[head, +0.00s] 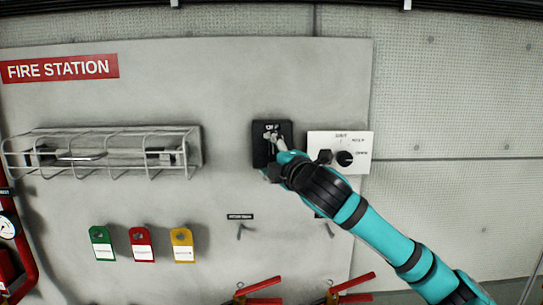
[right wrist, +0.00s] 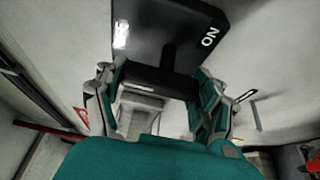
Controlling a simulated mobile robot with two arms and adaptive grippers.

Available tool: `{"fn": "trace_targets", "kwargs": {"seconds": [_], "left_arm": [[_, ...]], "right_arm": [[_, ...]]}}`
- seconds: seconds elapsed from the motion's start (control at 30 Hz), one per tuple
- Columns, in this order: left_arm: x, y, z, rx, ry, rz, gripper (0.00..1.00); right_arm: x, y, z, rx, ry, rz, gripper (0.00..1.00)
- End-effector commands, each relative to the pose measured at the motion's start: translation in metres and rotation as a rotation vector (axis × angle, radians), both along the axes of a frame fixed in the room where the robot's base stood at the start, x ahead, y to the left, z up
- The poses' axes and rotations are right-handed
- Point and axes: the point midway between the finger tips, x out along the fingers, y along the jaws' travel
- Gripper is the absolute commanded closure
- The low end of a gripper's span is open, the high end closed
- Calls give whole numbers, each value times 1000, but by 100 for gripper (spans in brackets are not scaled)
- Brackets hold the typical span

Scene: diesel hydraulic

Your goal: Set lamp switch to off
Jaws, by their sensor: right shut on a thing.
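A black switch plate (head: 258,142) is mounted on the grey wall panel, with small white lettering near its top that seems to read OFF. In the right wrist view the black plate (right wrist: 165,25) fills the top and carries a white ON label at its right side. A second bright label at its left is washed out. My right gripper (head: 275,143) reaches the plate from the lower right. Its two fingers are shut on the black switch handle (right wrist: 160,82), which stands out from the plate on a stem. My left gripper is not in view.
A white panel (head: 322,148) with a black knob (head: 344,158) sits close to the right of the plate. A wire rack (head: 110,152) juts out at left. Green (head: 102,243), red (head: 141,244) and yellow (head: 182,244) tags hang below; red-handled tools (head: 262,284) are at the bottom.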

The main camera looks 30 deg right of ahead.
Motion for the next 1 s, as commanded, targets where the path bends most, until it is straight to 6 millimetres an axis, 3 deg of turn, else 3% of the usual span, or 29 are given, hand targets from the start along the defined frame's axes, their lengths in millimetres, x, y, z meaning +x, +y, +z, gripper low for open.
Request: {"fn": "trace_targets", "kwargs": {"seconds": [0.1, 0.13, 0.3, 0.67, 1.0], "left_arm": [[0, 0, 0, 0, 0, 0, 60], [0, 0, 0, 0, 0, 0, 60], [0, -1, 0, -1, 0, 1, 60], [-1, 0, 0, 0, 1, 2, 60], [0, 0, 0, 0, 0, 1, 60]], "right_arm": [[0, 1, -2, -2, 3, 1, 63], [0, 1, -2, -2, 3, 1, 27], [0, 0, -1, -2, 2, 1, 8], [-7, 1, -1, -2, 1, -1, 8], [-73, 11, -1, -8, 3, 0, 8]]}}
